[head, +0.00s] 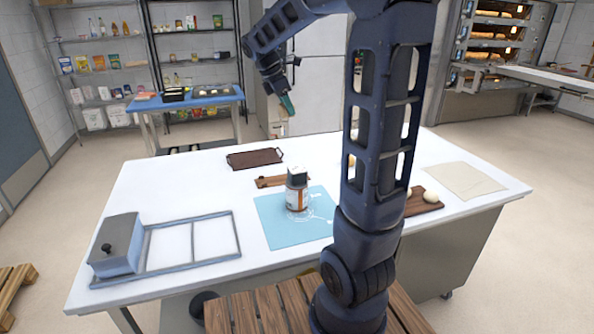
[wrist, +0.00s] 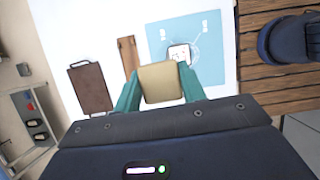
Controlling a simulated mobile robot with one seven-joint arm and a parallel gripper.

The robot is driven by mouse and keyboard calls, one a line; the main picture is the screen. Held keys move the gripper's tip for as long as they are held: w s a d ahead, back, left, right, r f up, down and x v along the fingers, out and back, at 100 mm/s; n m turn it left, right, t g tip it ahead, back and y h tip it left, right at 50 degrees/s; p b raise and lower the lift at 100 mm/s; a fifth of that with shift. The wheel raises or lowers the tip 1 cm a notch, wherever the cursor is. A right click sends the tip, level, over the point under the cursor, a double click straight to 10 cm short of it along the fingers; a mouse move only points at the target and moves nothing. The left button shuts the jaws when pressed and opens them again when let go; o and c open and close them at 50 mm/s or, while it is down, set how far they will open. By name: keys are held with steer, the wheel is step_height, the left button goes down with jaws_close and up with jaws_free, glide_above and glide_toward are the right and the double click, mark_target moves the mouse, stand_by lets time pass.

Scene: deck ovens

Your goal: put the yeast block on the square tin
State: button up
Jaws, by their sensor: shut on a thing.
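My gripper (head: 287,104) is raised high above the far side of the white table in the head view. In the wrist view its teal fingers (wrist: 160,92) are shut on the tan yeast block (wrist: 160,76), one finger at each side. The block is hard to make out in the head view.
A dark brown tray (head: 255,159) and a small wooden board (head: 268,182) lie beside the mat. A grey-blue lidded box (head: 116,245) with a frame is at left. A board with dough balls (head: 430,197) is at right, partly behind my arm.

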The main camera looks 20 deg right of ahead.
steer(key=s+d+r, duration=0.2)
steer(key=s, duration=0.2)
glide_toward(301, 169)
steer(key=x, duration=0.5)
steer(key=shift+w+d+f, duration=0.2)
steer(key=shift+d+f, duration=0.05)
steer(key=shift+d, duration=0.05)
steer(key=shift+f, duration=0.15)
steer(key=o, duration=1)
